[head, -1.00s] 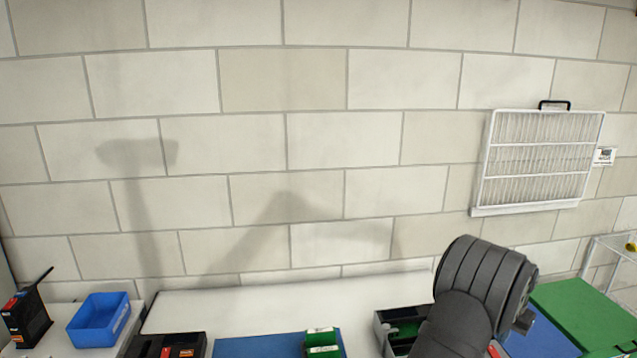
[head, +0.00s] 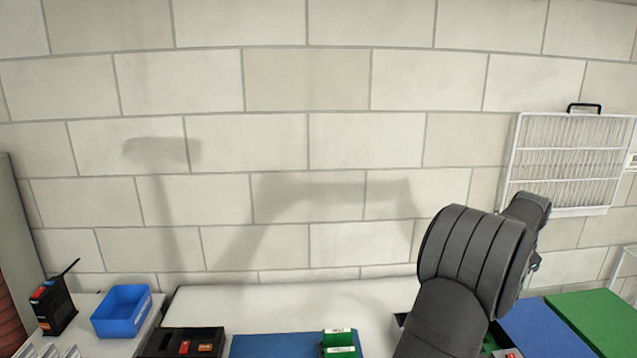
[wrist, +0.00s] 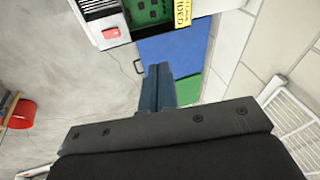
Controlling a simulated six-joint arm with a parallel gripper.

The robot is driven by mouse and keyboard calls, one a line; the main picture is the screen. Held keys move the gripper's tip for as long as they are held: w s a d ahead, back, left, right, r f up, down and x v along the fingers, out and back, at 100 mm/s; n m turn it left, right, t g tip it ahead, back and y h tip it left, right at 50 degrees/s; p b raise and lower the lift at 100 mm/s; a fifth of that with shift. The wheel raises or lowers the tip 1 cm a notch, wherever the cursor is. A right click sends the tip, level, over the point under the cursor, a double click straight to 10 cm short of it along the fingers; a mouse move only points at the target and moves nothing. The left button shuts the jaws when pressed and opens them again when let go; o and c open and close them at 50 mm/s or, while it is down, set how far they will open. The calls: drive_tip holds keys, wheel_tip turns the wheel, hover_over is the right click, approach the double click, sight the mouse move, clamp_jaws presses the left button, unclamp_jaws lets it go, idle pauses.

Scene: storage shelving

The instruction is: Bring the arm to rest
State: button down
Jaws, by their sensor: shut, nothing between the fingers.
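My arm rises from the bottom right of the head view, in front of the white worktop, with its dark grey upper links bent to the right. My gripper shows in the wrist view, its two dark blue fingers (wrist: 158,88) side by side and closed with nothing between them. They point over a blue mat (wrist: 175,52) and a green mat (wrist: 188,89). They look clear of both, but the height cannot be told. In the head view the fingertips cannot be made out behind the arm links.
A blue bin (head: 122,311), a black device (head: 53,305) and a black case (head: 180,342) are at the left. A white wall grille (head: 567,163) hangs at the right. A box with a green board (wrist: 150,12) shows in the wrist view. The wall's middle is bare.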

wheel_tip(320, 180, up, 5)
drive_tip(key=w+a+m, duration=0.1)
drive_tip(key=w+a, duration=0.1)
drive_tip(key=shift+a+m+t, duration=0.25)
drive_tip(key=shift+m+t, duration=0.05)
drive_tip(key=shift+t, duration=0.1)
drive_tip(key=c, duration=1.1)
unclamp_jaws()
drive_tip(key=o, duration=0.3)
drive_tip(key=shift+a+r, duration=0.1)
drive_tip(key=shift+a, duration=0.3)
drive_tip(key=o, duration=0.8)
drive_tip(key=s+a+r+g+y, duration=0.1)
drive_tip(key=s+a, duration=0.1)
drive_tip(key=a, duration=0.9)
drive_tip(key=s+a+g+y, duration=0.1)
drive_tip(key=s+a+g, duration=0.1)
drive_tip(key=s+a, duration=0.35)
drive_tip(key=s+a+g, duration=0.1)
drive_tip(key=s+a, duration=0.1)
drive_tip(key=a, duration=0.6)
wheel_tip(320, 180, down, 10)
drive_tip(key=shift+r, duration=0.25)
